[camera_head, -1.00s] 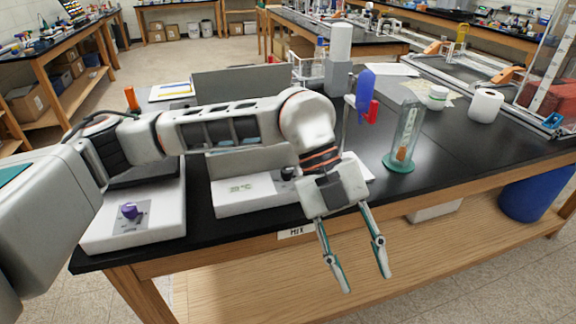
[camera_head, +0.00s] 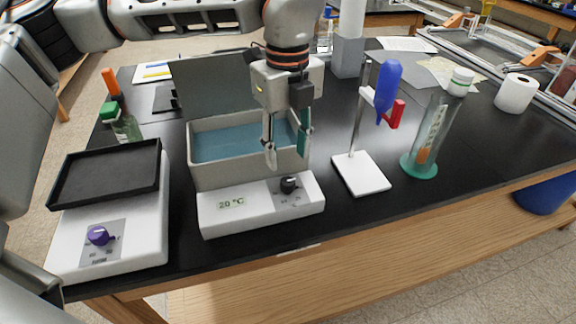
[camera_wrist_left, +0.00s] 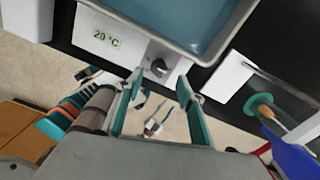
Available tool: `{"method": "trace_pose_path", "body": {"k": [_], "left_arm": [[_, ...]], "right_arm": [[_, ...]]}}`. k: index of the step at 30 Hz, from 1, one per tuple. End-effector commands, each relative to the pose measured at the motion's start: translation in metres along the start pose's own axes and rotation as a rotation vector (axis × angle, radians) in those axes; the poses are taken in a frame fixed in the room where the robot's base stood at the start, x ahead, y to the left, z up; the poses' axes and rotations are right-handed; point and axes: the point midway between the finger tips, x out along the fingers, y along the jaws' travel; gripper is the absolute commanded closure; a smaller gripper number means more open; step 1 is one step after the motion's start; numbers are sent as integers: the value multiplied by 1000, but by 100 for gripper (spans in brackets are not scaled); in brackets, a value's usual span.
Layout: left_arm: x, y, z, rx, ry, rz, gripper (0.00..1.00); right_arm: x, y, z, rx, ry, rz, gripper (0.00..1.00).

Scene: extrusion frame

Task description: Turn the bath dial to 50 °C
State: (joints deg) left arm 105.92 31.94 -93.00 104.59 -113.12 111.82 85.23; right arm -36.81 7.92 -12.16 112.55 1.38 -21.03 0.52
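The bath (camera_head: 215,172) is a grey tub of blue water with its lid raised behind it. Its white front panel carries a display (camera_head: 231,202) reading 20 °C and a black dial (camera_head: 288,185) to the right. The display (camera_wrist_left: 106,38) and dial (camera_wrist_left: 158,68) also show in the left wrist view. My left gripper (camera_head: 286,155) points down over the bath's front right part, above and behind the dial in the head view. In the left wrist view its fingers (camera_wrist_left: 158,80) are apart with nothing between them, and the dial appears just past the fingertips. My right gripper is not seen.
A white device with a black tray and purple knob (camera_head: 98,235) stands left of the bath. A stand (camera_head: 361,172) with a red clamp and blue-handled item, and a glass cylinder with a green base (camera_head: 419,166), stand to its right.

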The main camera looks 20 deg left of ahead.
Motion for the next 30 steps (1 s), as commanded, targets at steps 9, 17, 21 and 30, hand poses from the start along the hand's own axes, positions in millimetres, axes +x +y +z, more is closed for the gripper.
{"method": "trace_pose_path", "body": {"k": [9, 17, 21, 30], "left_arm": [[48, 1, -1, 3, 3, 3, 62], [69, 0, -1, 3, 2, 1, 62], [71, 0, -1, 3, 2, 0, 62], [71, 0, -1, 3, 2, 0, 100]], "right_arm": [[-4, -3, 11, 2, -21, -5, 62], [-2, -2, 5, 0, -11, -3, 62], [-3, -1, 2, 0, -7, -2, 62], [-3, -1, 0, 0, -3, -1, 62]]}}
